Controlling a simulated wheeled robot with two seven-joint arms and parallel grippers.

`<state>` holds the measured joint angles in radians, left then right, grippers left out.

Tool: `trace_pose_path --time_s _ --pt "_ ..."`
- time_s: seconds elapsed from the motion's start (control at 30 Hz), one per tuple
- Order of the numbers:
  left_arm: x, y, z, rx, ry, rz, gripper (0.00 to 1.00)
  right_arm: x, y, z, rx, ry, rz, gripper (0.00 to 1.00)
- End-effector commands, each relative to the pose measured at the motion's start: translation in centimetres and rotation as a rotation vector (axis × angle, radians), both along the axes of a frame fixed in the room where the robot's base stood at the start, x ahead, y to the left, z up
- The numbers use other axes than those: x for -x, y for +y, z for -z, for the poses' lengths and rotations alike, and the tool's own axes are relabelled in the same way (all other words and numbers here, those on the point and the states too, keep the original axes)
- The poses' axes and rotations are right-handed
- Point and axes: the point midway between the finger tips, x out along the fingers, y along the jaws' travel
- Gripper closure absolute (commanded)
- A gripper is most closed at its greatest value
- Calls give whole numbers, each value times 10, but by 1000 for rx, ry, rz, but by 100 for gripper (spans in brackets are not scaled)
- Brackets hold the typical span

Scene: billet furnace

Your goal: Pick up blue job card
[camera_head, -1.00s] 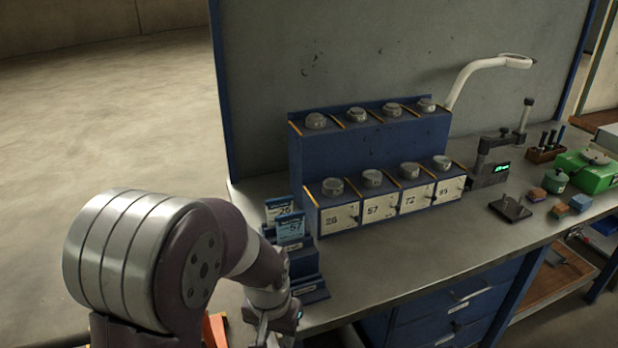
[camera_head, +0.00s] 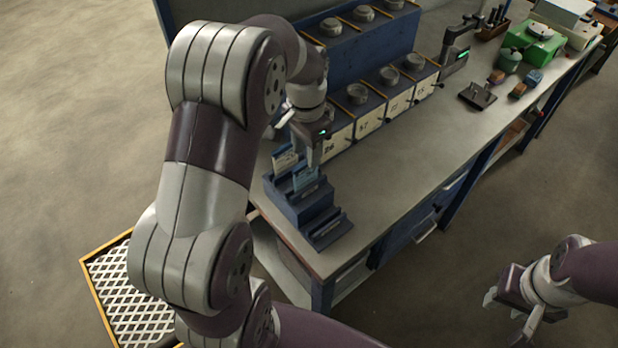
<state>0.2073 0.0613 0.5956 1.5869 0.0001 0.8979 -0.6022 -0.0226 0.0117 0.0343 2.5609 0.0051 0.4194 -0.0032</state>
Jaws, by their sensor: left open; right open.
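The blue job card (camera_head: 304,179) stands upright in a stepped dark blue card rack (camera_head: 307,205) at the near left corner of the bench. A paler card (camera_head: 284,160) stands in the slot behind it. My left gripper (camera_head: 314,157) is open and points down right at the upper part of the blue card. Its fingers overlap the card's top edge in the picture, and I cannot tell whether they touch it. My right gripper (camera_head: 507,312) is open and empty, low at the right, away from the bench.
Behind the rack stands a blue shelf unit (camera_head: 366,50) with round grey pots and numbered white fronts, close to my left gripper. A measuring stand (camera_head: 458,50) and a green device (camera_head: 533,42) are further back. The bench top (camera_head: 400,145) before the shelf is clear.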

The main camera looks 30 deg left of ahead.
Motion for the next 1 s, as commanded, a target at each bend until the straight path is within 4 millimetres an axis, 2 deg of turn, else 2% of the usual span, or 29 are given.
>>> trace_pose_path --time_s 0.03,0.17,0.3,0.4,0.67,0.7,0.8,1.0 --pt "1 0 2 1 4 -1 58 -1 0 -7 0 -3 0 57" --pt "-2 0 15 0 4 -1 58 -1 0 -14 0 -3 0 57" --pt "-11 1 40 1 5 -2 58 -1 0 -28 0 -3 0 57" --pt "-11 2 57 1 4 -2 58 -1 0 -29 0 -3 0 57" --pt "-11 2 63 0 0 -2 58 -1 0 -28 0 -3 0 57" --pt "-11 2 63 0 0 -2 72 -1 0 -27 0 -3 0 57" --pt "-11 2 63 0 0 -2 100 -1 0 -28 0 -3 0 57" --pt "-11 2 63 0 0 -2 100 -1 0 -28 0 -3 0 57"
